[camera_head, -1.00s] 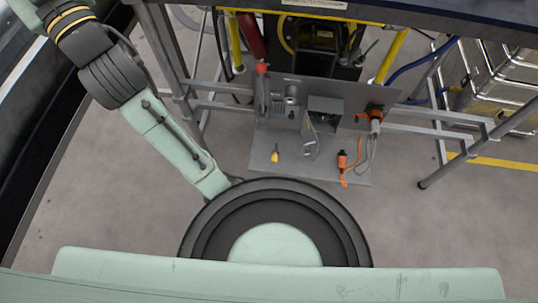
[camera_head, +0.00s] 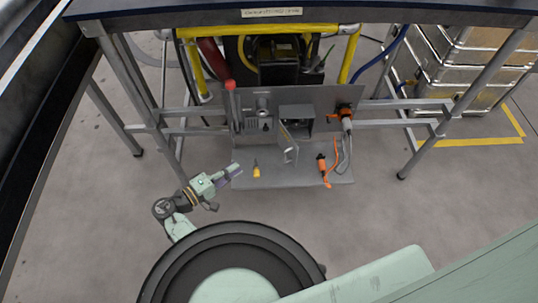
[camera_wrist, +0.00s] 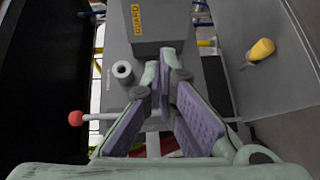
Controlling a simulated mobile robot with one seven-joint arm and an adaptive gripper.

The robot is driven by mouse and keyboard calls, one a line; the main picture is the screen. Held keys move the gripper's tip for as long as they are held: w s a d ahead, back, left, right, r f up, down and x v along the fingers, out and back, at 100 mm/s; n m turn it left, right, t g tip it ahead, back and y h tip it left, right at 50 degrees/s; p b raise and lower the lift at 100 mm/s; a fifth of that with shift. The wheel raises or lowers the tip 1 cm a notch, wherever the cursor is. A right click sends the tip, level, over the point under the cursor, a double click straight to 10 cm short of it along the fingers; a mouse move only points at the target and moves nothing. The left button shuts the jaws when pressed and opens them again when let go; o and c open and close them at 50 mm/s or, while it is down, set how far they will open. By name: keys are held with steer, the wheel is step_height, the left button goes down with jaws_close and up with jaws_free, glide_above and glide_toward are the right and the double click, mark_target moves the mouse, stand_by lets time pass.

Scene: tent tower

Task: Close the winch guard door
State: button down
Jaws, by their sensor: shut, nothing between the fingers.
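The winch guard is a small grey box (camera_head: 297,112) on the grey upright panel in the head view. Its door (camera_head: 287,147) stands open, sticking out from the box's front towards me. In the wrist view a grey flat face with a yellow label (camera_wrist: 145,25) is at the top; I cannot tell whether it is the door or the box. My gripper (camera_head: 236,170) is left of the door in the head view, apart from it. In the wrist view my gripper's purple-padded fingers (camera_wrist: 164,95) are closed together and empty.
A yellow-handled tool (camera_head: 256,169) lies on the grey shelf (camera_head: 295,177) between my gripper and the door. A red-knobbed lever (camera_head: 231,88) stands at the panel's left, an orange tool (camera_head: 323,163) lies right of the door. The dark tabletop (camera_head: 300,12) overhangs behind.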

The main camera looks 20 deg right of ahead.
steer(key=d+p, duration=0.4)
steer(key=d, duration=0.9)
steer(key=shift+w+d+f+h, duration=0.2)
steer(key=shift+h, duration=0.2)
